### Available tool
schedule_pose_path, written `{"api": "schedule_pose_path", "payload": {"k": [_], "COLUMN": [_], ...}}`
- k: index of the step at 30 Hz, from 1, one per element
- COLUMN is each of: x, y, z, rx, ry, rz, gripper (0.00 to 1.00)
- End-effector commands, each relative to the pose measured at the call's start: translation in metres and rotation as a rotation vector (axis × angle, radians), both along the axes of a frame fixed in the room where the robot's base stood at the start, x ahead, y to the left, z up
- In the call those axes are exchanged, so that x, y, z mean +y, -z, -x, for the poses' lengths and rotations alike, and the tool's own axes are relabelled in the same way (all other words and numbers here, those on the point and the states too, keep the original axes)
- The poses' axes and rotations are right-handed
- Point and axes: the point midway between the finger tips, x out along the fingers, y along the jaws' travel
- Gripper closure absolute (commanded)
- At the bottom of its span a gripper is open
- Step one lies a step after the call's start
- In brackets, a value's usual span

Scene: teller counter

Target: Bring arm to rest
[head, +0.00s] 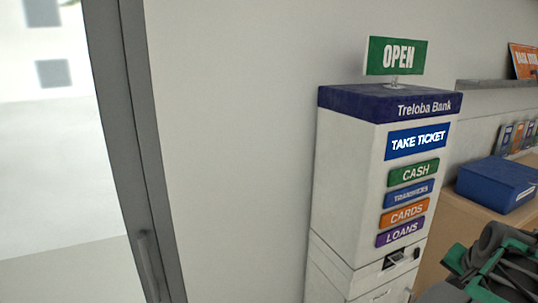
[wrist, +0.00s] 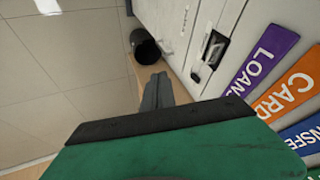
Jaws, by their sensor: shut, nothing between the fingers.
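My gripper (wrist: 158,80) shows in the wrist view as two grey fingers close together, with nothing between them, beyond its green and black housing. They point toward the floor beside the white ticket kiosk (wrist: 183,25), apart from it as far as I can tell. In the head view, my green and grey arm shows at the lower right, in front of the kiosk's lower right side. The fingertips are hard to make out there. The kiosk (head: 340,190) stands upright, with a ticket slot (head: 400,258) and coloured service labels.
A green OPEN sign (head: 397,56) tops the kiosk. A blue box (head: 497,184) sits on a wooden counter (head: 468,210) at right, below a shelf (head: 490,84). A grey-framed door (head: 125,130) is at left. A black bin (wrist: 145,46) stands on the tiled floor (wrist: 60,80).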

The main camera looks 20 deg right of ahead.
Motion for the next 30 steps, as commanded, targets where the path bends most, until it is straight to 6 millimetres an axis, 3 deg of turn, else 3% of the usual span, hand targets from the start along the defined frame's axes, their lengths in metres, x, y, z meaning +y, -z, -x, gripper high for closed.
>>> {"api": "schedule_pose_path", "payload": {"k": [1,3,6,10,16,21,25,30], "x": [0.015,0.046,0.101,0.182,0.294,0.387,0.435,0.451], "y": [0.017,0.041,0.064,0.081,0.081,0.048,0.039,0.039], "z": [0.018,0.035,0.04,0.031,-0.004,-0.045,-0.053,-0.054], "rx": [0.067,0.161,0.273,0.376,0.409,0.315,0.28,0.277], "ry": [-0.025,-0.085,-0.202,-0.355,-0.664,-0.998,-1.158,-1.212], "rz": [-0.02,-0.053,-0.091,-0.108,-0.001,0.152,0.198,0.206], "gripper": [1.0,1.0,1.0,1.0,1.0,1.0,1.0,1.0]}}
